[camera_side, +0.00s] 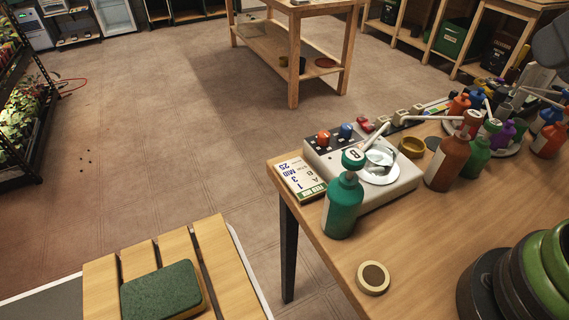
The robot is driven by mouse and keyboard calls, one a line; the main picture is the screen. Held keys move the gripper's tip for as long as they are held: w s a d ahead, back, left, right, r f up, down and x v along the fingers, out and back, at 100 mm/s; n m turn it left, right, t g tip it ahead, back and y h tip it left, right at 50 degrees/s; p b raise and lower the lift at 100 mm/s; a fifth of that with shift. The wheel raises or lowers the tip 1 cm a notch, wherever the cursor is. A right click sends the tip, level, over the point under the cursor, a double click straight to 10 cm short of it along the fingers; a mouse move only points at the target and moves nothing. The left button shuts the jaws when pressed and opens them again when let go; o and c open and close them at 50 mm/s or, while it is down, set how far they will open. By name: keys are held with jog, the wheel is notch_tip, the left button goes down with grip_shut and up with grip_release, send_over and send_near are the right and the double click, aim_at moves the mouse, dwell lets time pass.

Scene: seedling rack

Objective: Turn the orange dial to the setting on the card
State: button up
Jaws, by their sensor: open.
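The orange dial (323,137) is a small knob on the dark strip along the back of a pale grey bench unit (396,186), near its left end. A blue dial (346,131) sits just right of it. The dial's pointer and scale are too small to read. The card (299,177) lies on the table at the unit's left side, white and yellow with a green band. My gripper is not in view; a dark grey part, possibly my arm, shows at the top right.
A green pump bottle (343,204) marked B stands in front of the unit, its spout over a white dish (379,168). A brown pump bottle (447,162) stands to the right. Several more bottles crowd the right.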

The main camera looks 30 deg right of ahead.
dwell(0.4)
jog(key=shift+o, duration=1)
jog(key=n+g+h, duration=0.2)
jog(key=n+g, duration=0.5)
jog(key=n, duration=0.6)
send_over(324, 134)
notch_tip(324, 134, down, 16)
notch_tip(324, 134, down, 10)
jog(key=shift+f, duration=0.25)
